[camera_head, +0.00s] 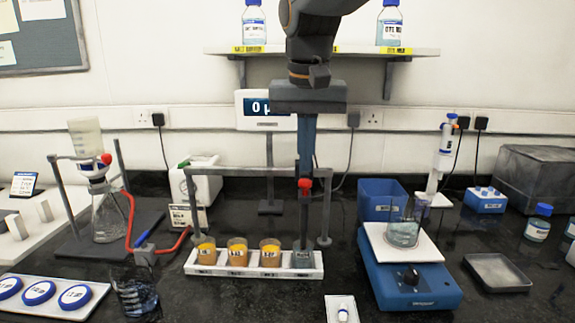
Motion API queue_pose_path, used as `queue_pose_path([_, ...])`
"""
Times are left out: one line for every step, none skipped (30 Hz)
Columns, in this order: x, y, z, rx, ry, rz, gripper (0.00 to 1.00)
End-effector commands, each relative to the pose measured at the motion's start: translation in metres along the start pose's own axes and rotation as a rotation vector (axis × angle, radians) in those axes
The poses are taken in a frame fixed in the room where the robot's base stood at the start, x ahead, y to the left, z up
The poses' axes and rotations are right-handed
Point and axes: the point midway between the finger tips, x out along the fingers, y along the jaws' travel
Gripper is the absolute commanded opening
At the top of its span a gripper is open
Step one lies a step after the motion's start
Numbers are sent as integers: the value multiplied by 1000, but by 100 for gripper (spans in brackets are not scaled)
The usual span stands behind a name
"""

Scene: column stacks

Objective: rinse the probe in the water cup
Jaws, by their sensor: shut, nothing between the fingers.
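A white tray (254,271) holds a row of cups, three with orange liquid, such as the far-left one (207,250). The fourth, grey-blue cup (303,259) at the right end looks like the water cup; its label is not readable. A grey stand with a crossbar (250,170) rises over the tray. A red knob (305,184) sits at its right part. A dark upright rod (304,215), probably the probe, runs down below the knob towards the fourth cup; its tip is not clear. My gripper (307,172) points down just above the knob, shut and empty.
A blue stirrer (410,287) with a beaker (404,232) stands right of the tray. A small white pad (341,311) lies in front. At the left are a flask (108,217) with red tubing and lidded dishes (38,292). A wall shelf (350,50) hangs behind my arm.

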Motion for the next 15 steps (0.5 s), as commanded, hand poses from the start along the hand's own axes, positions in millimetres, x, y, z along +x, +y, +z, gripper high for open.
queue_pose_path([-7, 0, -1, 0, 0, 0, 0])
queue_pose_path([-9, 0, -1, 0, 0, 0, 0])
queue_pose_path([-11, 0, -2, 0, 0, 0, 0])
queue_pose_path([-13, 0, -2, 0, 0, 0, 0])
queue_pose_path([-16, 0, -2, 0, 0, 0, 0])
queue_pose_path([-18, 0, -3, 0, 0, 0, 0])
queue_pose_path([-20, 0, -3, 0, 0, 0, 0])
queue_pose_path([-22, 0, -4, 0, 0, 0, 0])
queue_pose_path([-25, 0, -4, 0, 0, 0, 0])
queue_pose_path([-27, 0, -4, 0, -1, 0, 0])
queue_pose_path([-29, 0, -5, 0, -1, 0, 0])
queue_pose_path([-32, 0, -6, 0, -1, 0, 0])
queue_pose_path([-34, 0, -6, 0, -1, 0, 0])
queue_pose_path([-36, 0, -6, 0, -1, 0, 0])
queue_pose_path([-39, 0, -7, 0, -1, 0, 0])
